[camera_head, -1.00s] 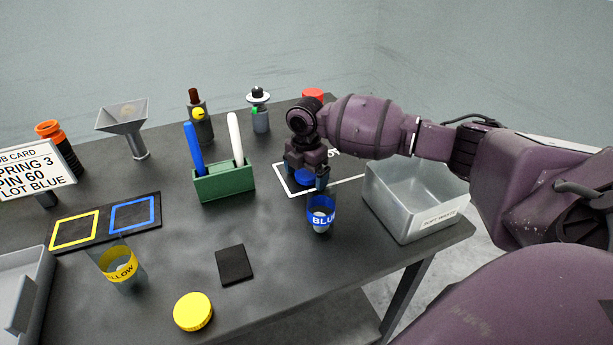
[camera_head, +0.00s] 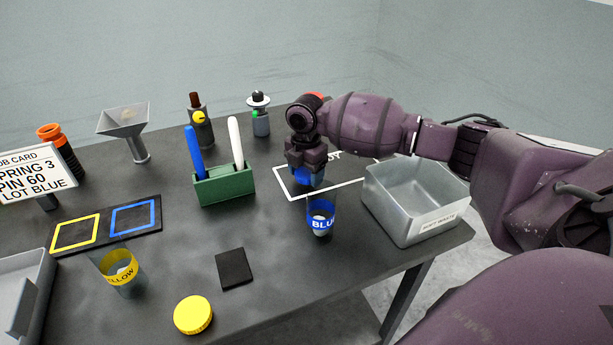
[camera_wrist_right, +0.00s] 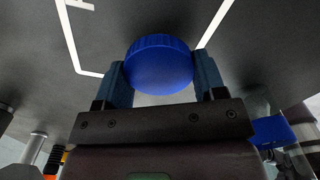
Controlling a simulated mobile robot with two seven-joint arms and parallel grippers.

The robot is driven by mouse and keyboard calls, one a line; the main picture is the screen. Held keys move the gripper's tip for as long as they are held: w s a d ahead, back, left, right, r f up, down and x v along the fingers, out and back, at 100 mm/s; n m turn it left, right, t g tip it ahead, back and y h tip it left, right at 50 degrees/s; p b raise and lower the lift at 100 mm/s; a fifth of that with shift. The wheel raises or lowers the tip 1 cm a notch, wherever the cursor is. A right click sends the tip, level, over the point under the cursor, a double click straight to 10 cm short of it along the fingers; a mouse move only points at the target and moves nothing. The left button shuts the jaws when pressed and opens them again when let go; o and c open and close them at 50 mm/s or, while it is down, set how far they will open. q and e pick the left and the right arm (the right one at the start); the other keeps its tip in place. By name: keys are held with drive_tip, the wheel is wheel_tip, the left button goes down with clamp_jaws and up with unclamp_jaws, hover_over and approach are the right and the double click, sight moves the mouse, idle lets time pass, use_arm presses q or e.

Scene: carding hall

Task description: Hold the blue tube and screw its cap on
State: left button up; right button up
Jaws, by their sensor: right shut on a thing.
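My right gripper (camera_head: 306,181) is shut on the blue cap (camera_wrist_right: 160,66). In the right wrist view the cap sits between the two fingers, its round face towards the camera. In the head view the cap is partly hidden by the gripper. The clear blue tube (camera_head: 321,224), with a blue band reading BLUE, stands upright on the table just in front of and below the gripper. The cap looks apart from the tube. The tube's band also shows at the lower right of the right wrist view (camera_wrist_right: 272,131). My left gripper is not in view.
A green rack (camera_head: 225,187) holds a blue and a white stick. A white-outlined area (camera_head: 345,188) is behind the tube.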

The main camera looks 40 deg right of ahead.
sight(306, 173)
wheel_tip(306, 173, up, 19)
drive_tip(key=p, duration=0.2)
drive_tip(key=shift+f, duration=0.2)
